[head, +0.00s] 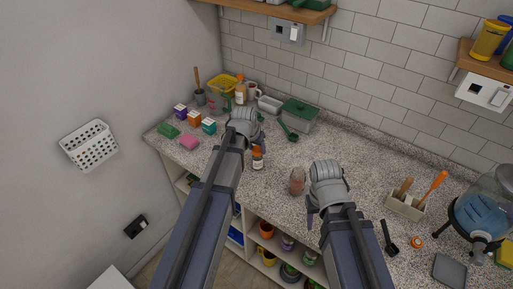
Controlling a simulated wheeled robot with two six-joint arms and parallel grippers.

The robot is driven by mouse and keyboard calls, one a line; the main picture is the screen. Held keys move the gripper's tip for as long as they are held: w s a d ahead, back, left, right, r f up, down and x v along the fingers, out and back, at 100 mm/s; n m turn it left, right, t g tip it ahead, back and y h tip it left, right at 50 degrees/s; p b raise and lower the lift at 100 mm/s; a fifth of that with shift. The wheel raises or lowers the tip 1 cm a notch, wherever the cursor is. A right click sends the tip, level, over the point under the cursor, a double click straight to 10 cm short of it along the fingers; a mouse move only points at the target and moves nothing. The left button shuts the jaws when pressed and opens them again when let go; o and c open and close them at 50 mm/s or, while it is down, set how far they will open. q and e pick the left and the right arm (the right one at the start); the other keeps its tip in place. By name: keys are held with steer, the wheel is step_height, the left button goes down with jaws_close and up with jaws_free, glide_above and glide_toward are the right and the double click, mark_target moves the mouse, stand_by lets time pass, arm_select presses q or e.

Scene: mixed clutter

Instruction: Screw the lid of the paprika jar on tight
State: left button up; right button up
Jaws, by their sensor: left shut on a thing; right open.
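A small jar with an orange-red lid (257,150), seemingly the paprika jar (258,162), is upright near the counter's front edge; its label is too small to read. The lid sits on its top; how tight it is cannot be seen. My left gripper (260,143) is shut at this jar, its fingers partly hidden by my arm. My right gripper (312,206) is open and empty, further right and nearer the front edge, apart from the jar. A glass jar with reddish-brown contents (296,182) stands between the two grippers.
A green-lidded container (299,112) and a green scoop (289,132) lie behind. Small boxes (194,117), sponges (189,142) and a yellow basket (222,84) are at left. A utensil holder (405,205), dark scoop (389,239) and water dispenser (485,208) are at right. The counter's middle (345,150) is clear.

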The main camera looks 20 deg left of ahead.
arm_select(q)
steer(key=c, duration=0.4)
stand_by(0.3)
steer(key=m, duration=0.1)
steer(key=m+h, duration=0.1)
steer(key=m, duration=0.2)
steer(key=shift+w+a+g, duration=0.15)
steer(key=shift+a+g, duration=0.1)
steer(key=shift+g, duration=0.15)
steer(key=shift+m+h, duration=0.6)
steer(key=shift+m, duration=0.4)
steer(key=shift+f, duration=0.1)
arm_select(e)
steer(key=shift+f, duration=0.15)
arm_select(q)
steer(key=shift+g, duration=0.3)
